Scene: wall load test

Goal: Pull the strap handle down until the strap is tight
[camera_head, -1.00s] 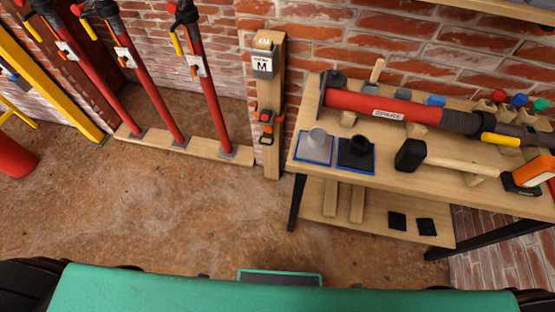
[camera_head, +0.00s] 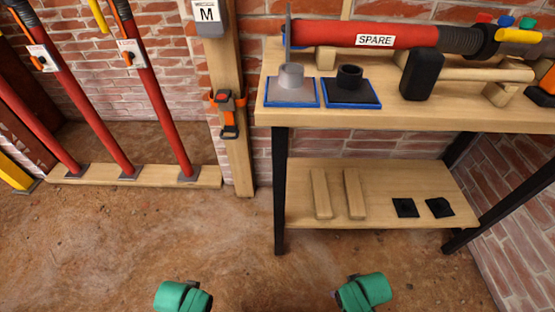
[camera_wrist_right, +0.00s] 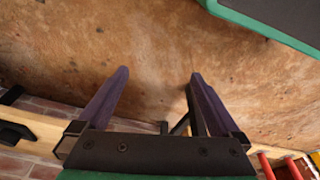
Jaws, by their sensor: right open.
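A wooden post (camera_head: 240,168) stands against the brick wall, left of the workbench. An orange strap (camera_head: 223,98) with a dark buckle is on the post at about bench height. Its dark handle (camera_head: 229,132) hangs just below the buckle. Whether the strap is tight cannot be told. My right gripper (camera_wrist_right: 158,74) shows in the right wrist view, open, with nothing between its two dark fingers. The strap is not recognisable in that view. In the head view only green parts of my arms show at the bottom edge, well below the strap. My left gripper is out of view.
Red props (camera_head: 145,90) stand on a floor beam (camera_head: 135,178) at left. The workbench (camera_head: 400,116) at right carries a red SPARE prop (camera_head: 355,36) and a mallet (camera_head: 424,74). Floor before the post is clear.

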